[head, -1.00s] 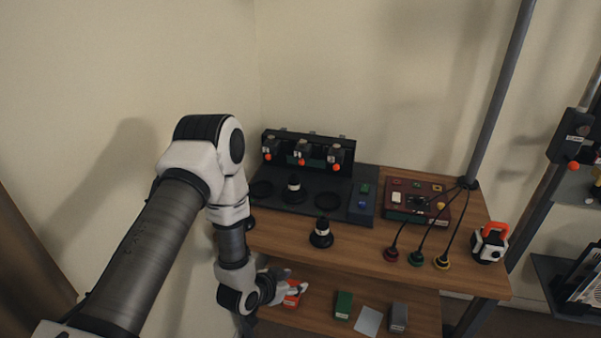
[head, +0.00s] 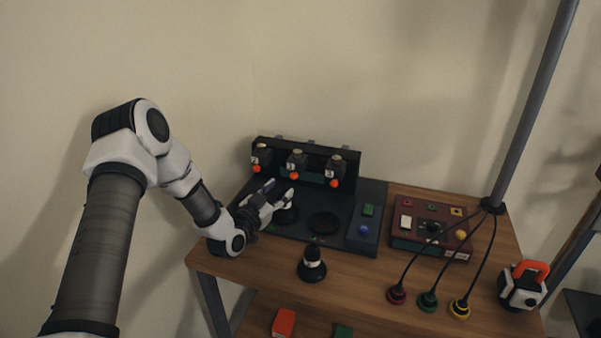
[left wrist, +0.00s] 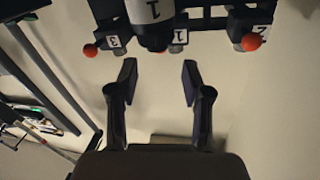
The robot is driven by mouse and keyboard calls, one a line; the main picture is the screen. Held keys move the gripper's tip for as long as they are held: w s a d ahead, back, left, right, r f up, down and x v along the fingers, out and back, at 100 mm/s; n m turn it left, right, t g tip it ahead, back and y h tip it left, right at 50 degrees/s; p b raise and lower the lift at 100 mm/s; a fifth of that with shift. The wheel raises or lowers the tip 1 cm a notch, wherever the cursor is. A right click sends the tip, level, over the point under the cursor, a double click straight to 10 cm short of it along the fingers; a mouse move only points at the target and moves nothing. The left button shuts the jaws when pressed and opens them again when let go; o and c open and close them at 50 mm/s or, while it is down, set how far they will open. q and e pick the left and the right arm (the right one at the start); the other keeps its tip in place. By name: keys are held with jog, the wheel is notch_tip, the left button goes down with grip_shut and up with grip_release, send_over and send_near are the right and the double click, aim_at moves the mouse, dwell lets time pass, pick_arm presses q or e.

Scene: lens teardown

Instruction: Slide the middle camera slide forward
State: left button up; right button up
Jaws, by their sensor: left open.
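The middle camera slide (head: 296,163) sits on the black rack between two like slides and carries an orange knob (head: 293,176). My left gripper (head: 277,192) is in front of and below it, over the black base, with its fingers pointing toward the rack. In the left wrist view the gripper (left wrist: 160,80) is open, with nothing between its fingertips. A white-banded lens piece (left wrist: 145,10) marked 1 shows beyond the fingertips; the gripper largely hides that area in the head view. My right gripper is not in view.
The left slide (head: 261,157) and right slide (head: 336,169) flank the middle one. A black and white lens piece (head: 312,264) stands on the table front. A red control box (head: 430,225) with cables and an orange-handled device (head: 524,286) are at right.

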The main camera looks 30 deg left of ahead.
aim_at(292, 178)
pick_arm(q)
jog(key=w, duration=0.7)
jog(key=shift+w+a, duration=0.1)
jog(key=shift+w, duration=0.05)
grip_shut()
